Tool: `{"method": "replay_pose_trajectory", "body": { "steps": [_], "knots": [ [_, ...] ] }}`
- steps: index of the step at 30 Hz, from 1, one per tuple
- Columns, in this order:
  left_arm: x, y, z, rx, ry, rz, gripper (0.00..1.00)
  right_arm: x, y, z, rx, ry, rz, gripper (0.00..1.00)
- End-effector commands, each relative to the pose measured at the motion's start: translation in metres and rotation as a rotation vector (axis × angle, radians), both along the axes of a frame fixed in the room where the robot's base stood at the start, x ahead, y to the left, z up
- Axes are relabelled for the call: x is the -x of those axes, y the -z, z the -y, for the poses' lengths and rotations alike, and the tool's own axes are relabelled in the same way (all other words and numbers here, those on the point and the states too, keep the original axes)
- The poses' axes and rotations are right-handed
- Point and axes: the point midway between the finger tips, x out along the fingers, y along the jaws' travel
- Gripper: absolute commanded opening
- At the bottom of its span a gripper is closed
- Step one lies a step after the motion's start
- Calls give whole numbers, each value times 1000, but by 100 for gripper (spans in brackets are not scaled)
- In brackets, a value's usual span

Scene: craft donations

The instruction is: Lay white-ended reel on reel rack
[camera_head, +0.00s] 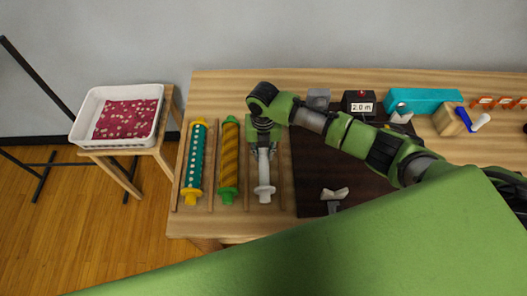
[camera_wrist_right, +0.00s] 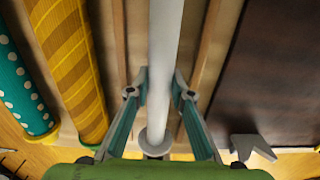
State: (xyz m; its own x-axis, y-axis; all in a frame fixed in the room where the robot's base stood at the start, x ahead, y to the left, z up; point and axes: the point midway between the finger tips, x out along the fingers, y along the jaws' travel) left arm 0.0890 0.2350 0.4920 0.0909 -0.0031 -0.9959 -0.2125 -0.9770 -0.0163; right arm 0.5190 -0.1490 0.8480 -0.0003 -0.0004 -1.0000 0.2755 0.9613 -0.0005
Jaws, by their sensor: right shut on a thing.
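The white-ended reel (camera_head: 264,178) is a bare, pale rod with white ends. My right gripper (camera_head: 264,147) points down and is shut on its far part. In the right wrist view the pale rod (camera_wrist_right: 164,45) runs between the fingers (camera_wrist_right: 157,92), with a round end flange near the bottom. The reel rack is a row of thin wooden strips (camera_head: 211,165) on the table. The reel lies lengthwise between two strips, right of the other reels. I cannot tell whether it touches the rack's bottom. My left gripper is not in view.
A teal dotted reel (camera_head: 194,160) and a yellow striped reel (camera_head: 229,160) fill the slots to the left. A dark board (camera_head: 308,170) with a grey cradle (camera_head: 334,194) lies right. Behind stand a grey block (camera_head: 318,98), a "2.0 m" device (camera_head: 359,97) and a teal box (camera_head: 425,98).

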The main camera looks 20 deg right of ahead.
Motion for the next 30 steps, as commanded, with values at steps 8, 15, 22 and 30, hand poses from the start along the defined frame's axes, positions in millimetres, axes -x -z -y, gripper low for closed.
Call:
{"method": "replay_pose_trajectory", "body": {
  "steps": [8,15,22,30],
  "knots": [
    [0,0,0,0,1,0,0,0,0,0,-1,0,0,0],
    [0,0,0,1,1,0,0,0,0,0,-1,0,0,36],
    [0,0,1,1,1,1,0,0,0,0,0,0,0,40],
    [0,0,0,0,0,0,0,0,1,0,0,0,0,40]
  ]
}}
